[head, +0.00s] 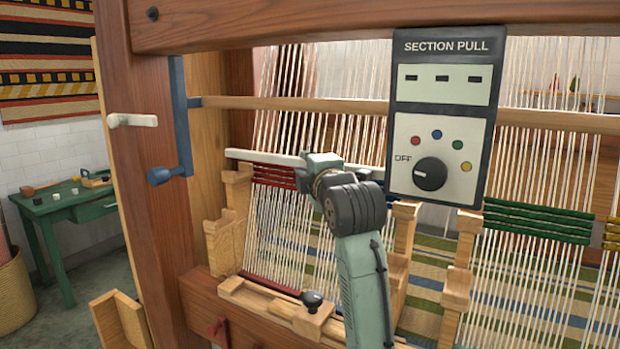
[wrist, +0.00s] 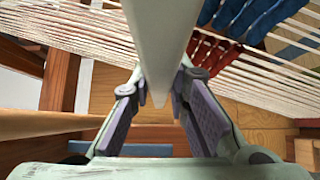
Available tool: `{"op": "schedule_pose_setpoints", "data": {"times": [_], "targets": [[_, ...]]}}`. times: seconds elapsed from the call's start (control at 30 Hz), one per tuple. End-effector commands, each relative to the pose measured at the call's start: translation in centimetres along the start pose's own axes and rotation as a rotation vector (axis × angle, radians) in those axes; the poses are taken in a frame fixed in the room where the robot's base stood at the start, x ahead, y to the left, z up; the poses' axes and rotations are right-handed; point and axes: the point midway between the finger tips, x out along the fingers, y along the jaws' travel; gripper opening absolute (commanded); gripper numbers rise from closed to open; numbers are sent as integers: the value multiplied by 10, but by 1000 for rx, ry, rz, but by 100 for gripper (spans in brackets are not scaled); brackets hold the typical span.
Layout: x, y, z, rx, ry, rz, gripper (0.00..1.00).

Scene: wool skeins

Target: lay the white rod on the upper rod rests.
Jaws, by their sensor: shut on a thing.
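The white rod (head: 262,157) is held roughly level in front of the warp threads in the head view. In the wrist view the rod (wrist: 158,40) runs between the two fingers. My gripper (head: 312,162) is shut on it near its middle; its fingers also show in the wrist view (wrist: 160,98). The left upper rod rest (head: 237,178), a wooden block, stands below the rod's left end, with a small gap seen between them. Another upper rest (head: 405,210) is right of my arm, lower than the rod's right end. A lower rest (head: 218,228) stands at front left.
A dark SECTION PULL panel (head: 440,150) hangs close to the right of my gripper. A blue crank (head: 181,125) is on the left loom post. A wooden bar (head: 300,105) crosses above.

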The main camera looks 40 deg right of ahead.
Motion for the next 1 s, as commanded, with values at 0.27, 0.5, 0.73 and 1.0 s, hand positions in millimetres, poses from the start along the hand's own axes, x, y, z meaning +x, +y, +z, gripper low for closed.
{"op": "schedule_pose_setpoints", "data": {"times": [0.27,0.5,0.73,1.0], "targets": [[-10,-24,2,3,-1,-2,0],[-10,-36,1,0,-1,2,0],[-10,-38,1,0,-1,1,0],[-10,-39,1,0,-1,0,30]]}}
